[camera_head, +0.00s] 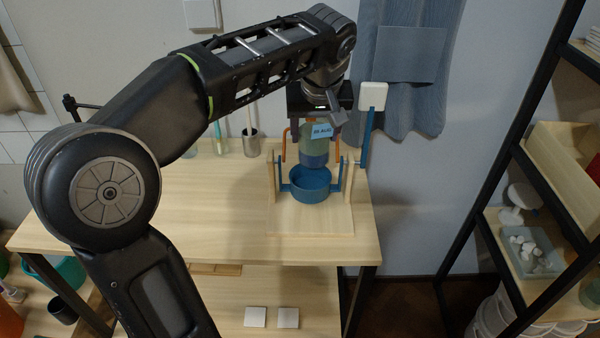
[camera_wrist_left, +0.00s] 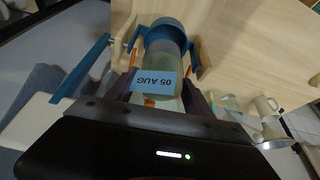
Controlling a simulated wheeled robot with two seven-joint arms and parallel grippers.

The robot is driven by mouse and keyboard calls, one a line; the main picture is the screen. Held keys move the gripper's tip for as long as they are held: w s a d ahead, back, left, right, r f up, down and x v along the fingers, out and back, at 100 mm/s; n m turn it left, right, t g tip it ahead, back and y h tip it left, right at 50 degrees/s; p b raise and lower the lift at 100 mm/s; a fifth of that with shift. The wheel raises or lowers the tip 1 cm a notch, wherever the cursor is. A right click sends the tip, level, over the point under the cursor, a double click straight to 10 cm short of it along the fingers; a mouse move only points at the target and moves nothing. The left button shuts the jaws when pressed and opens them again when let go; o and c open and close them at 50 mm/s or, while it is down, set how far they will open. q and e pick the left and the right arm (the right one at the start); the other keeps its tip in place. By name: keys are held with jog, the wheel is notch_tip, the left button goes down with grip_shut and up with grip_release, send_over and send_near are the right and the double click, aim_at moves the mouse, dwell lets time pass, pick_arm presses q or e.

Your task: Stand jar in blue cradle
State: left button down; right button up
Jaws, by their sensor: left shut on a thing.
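The jar (camera_head: 313,142) is greenish glass with a blue lower part and a pale blue label reading "05 AUG". My left gripper (camera_head: 318,118) is shut on it from above and holds it upright. The blue cradle (camera_head: 311,190) is a round cup hung between wooden posts on a wooden base. The jar's bottom is directly over the cup, at its back rim in the head view; I cannot tell whether it is inside. In the left wrist view the jar (camera_wrist_left: 163,64) lies between my fingers (camera_wrist_left: 160,92) and points at the cradle (camera_wrist_left: 167,27). My right gripper is not in view.
A blue bar with a white plate (camera_head: 373,96) stands right of the cradle, close to the gripper. Orange bars (camera_head: 284,145) flank the jar. A metal cup (camera_head: 251,143) stands behind left. The table's (camera_head: 215,210) left and front are clear. A shelf rack (camera_head: 520,240) stands right.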

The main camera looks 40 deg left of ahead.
aim_at(311, 163)
pick_arm(q)
jog(key=shift+w+a+r, duration=0.1)
jog(key=shift+w+a, duration=0.4)
jog(key=shift+a, duration=0.3)
jog(key=shift+s+d+r, duration=0.1)
jog(key=shift+s+d, duration=0.05)
jog(key=shift+d, duration=0.1)
jog(key=shift+a+f, duration=0.15)
jog(key=shift+f, duration=3)
jog(key=shift+f, duration=1.9)
